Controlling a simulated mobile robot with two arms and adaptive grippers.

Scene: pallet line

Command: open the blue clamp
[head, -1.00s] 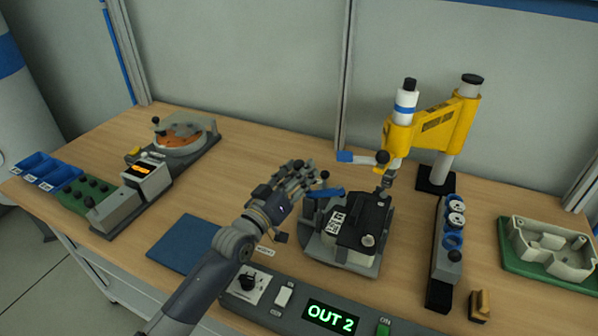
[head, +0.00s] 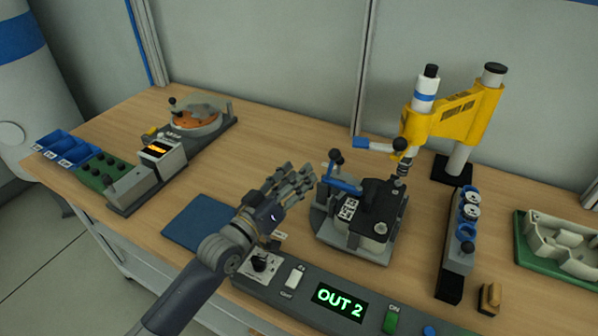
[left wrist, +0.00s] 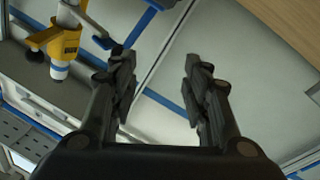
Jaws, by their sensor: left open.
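The blue clamp (head: 345,187) is a blue lever at the left rear of the dark grey fixture (head: 331,233). A dark upright with a black ball stands at its left end. A black part with a white label (head: 375,212) sits in the fixture, beneath the lever's right end. My left gripper (head: 308,177) is open and empty, just left of the clamp, with a small gap between them. In the left wrist view its fingers (left wrist: 158,78) are apart with nothing between them; the clamp does not show there. My right gripper is not in view.
A yellow press (head: 455,112) with a blue-tipped lever stands behind the fixture; it also shows in the left wrist view (left wrist: 68,42). A blue mat (head: 200,222) lies left. The bench behind my gripper is clear.

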